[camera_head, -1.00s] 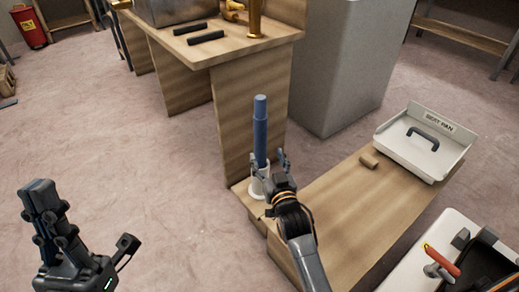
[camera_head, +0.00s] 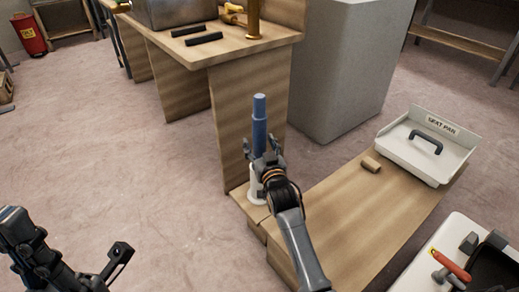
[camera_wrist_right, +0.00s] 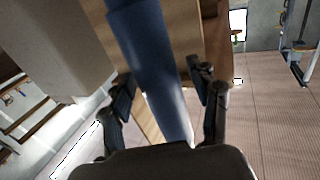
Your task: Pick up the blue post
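The blue post (camera_head: 259,124) stands upright in a white round base (camera_head: 255,188) on a low wooden platform, by the end panel of the wooden bench. My right gripper (camera_head: 262,146) is at the post's lower part, one finger on each side of it. In the right wrist view, the post (camera_wrist_right: 152,65) passes between the two fingers of the right gripper (camera_wrist_right: 163,88), with a small gap seen at the fingers. My left gripper (camera_head: 18,228) is low at the left edge, away from the post, seen from the side; its finger spacing is unclear.
The wooden bench (camera_head: 240,50) and a grey block (camera_head: 335,70) stand behind.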

